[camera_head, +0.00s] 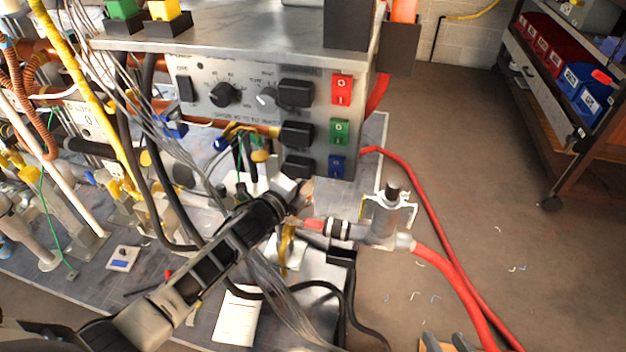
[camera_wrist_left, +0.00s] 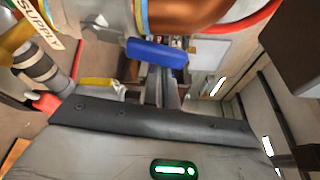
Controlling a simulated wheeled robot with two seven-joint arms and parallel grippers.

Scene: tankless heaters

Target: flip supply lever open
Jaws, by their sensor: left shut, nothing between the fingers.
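In the left wrist view, a blue lever handle (camera_wrist_left: 157,53) lies across the view just beyond the fingertips of my left gripper (camera_wrist_left: 168,82). The fingers are together and empty; I cannot tell whether they touch the handle. A SUPPLY tag (camera_wrist_left: 35,22) hangs at the upper left, and a yellow lever (camera_wrist_left: 100,83) is left of the fingers. I cannot tell which lever the tag belongs to. In the head view, my left arm reaches to the piping under the control panel, hiding its fingertips. My right gripper (camera_head: 447,343) is at the bottom edge, fingers apart and empty.
The grey control panel (camera_head: 215,95) hangs above my left arm, with loose cables beside it. A pump-like fitting (camera_head: 388,218) with red hoses (camera_head: 445,270) stands to the right. Open floor lies beyond, up to a shelf cart (camera_head: 560,110) with bins.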

